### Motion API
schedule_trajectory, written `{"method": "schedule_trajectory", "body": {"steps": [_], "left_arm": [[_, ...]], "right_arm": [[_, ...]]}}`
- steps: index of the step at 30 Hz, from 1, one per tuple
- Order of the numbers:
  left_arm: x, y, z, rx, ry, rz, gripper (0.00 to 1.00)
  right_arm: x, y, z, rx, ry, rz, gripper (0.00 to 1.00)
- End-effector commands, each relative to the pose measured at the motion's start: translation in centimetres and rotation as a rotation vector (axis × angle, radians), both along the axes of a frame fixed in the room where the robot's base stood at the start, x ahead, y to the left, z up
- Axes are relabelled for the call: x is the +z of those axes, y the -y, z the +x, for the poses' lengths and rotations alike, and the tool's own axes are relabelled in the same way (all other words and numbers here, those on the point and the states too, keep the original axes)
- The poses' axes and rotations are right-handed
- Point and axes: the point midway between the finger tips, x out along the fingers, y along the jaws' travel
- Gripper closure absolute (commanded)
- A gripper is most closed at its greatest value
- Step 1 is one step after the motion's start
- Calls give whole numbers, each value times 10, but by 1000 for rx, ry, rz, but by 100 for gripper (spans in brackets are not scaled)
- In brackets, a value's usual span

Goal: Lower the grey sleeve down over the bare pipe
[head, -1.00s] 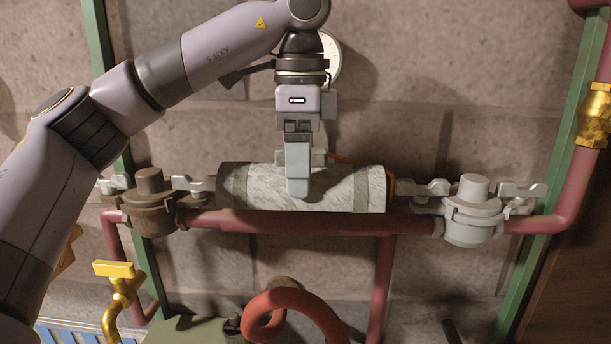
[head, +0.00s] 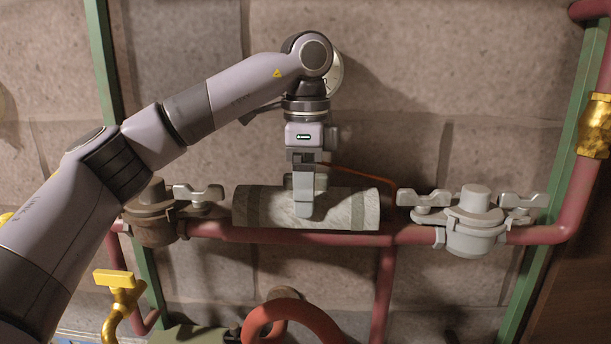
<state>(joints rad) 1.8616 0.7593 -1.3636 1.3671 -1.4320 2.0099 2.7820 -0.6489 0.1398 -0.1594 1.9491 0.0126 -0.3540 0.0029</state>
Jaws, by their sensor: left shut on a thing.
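The grey sleeve (head: 348,208) is a mottled grey-white half-round length with a darker band near each end. It lies level along the upper side of the red horizontal pipe (head: 275,236), between two clamped fittings. My left gripper (head: 304,207) is shut on the middle of the sleeve from above, one finger in front of it. The pipe shows as a red strip below the sleeve's lower edge. I cannot tell whether the sleeve touches the pipe. My right gripper is not in view.
A brown rusty clamp (head: 154,218) stands left of the sleeve and a pale grey clamp (head: 473,222) with wing nuts right of it. A thin orange line (head: 360,174) runs behind the sleeve. A yellow valve (head: 117,290) and a red hose loop (head: 285,318) are lower down.

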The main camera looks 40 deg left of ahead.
Motion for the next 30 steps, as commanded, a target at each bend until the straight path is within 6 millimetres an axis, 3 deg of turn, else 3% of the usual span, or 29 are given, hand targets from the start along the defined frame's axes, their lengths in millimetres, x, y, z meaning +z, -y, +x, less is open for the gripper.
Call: {"method": "schedule_trajectory", "body": {"steps": [12,26,27,29,30], "left_arm": [[-34,0,0,0,2,0,60],[-38,0,0,0,2,0,60],[-38,0,0,0,2,0,19],[-38,0,0,0,1,0,0],[-38,0,0,0,1,0,0]], "right_arm": [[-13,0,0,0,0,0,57],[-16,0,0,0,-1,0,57],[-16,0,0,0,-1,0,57],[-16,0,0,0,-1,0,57],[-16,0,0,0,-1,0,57]]}}
